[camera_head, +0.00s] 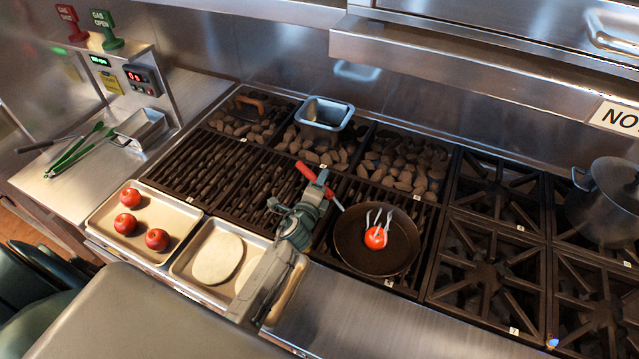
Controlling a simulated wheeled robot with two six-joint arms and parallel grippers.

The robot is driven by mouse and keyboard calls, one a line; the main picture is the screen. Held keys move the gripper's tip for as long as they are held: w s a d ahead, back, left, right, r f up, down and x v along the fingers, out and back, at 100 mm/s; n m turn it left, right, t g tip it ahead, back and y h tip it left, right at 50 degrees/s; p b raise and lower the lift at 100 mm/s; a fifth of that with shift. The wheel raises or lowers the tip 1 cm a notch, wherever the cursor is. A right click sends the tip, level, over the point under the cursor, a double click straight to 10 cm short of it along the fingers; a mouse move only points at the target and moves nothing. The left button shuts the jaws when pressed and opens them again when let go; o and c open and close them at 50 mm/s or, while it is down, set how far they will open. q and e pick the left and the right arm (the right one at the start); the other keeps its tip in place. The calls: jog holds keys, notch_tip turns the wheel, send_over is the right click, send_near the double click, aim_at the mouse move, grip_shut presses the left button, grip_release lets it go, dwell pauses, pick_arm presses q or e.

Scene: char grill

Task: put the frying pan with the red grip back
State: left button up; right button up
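The dark round frying pan (362,258) with the red grip (306,171) is over the middle of the char grill, level or nearly so. I cannot tell if it touches the grate. A red tomato (375,237) is in the pan, with pale, curved prong shapes at it. My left gripper (322,181) comes up from below and crosses the red grip, with red showing on both sides of its fingers. It looks shut on the grip. My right gripper is not in view.
A tray of several tomatoes (112,207) and a tray with flat dough (197,265) lie at the left front. A metal container (325,118) stands at the back. Burners (490,190) and a pot (604,198) are at right. Green-handled tongs (78,152) lie at far left.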

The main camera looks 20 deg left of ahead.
pick_arm(q)
jog(key=shift+r, duration=0.3)
jog(key=s, duration=0.7)
jog(key=shift+d+r, duration=0.25)
jog(key=shift+d, duration=0.15)
jog(key=shift+s, duration=0.25)
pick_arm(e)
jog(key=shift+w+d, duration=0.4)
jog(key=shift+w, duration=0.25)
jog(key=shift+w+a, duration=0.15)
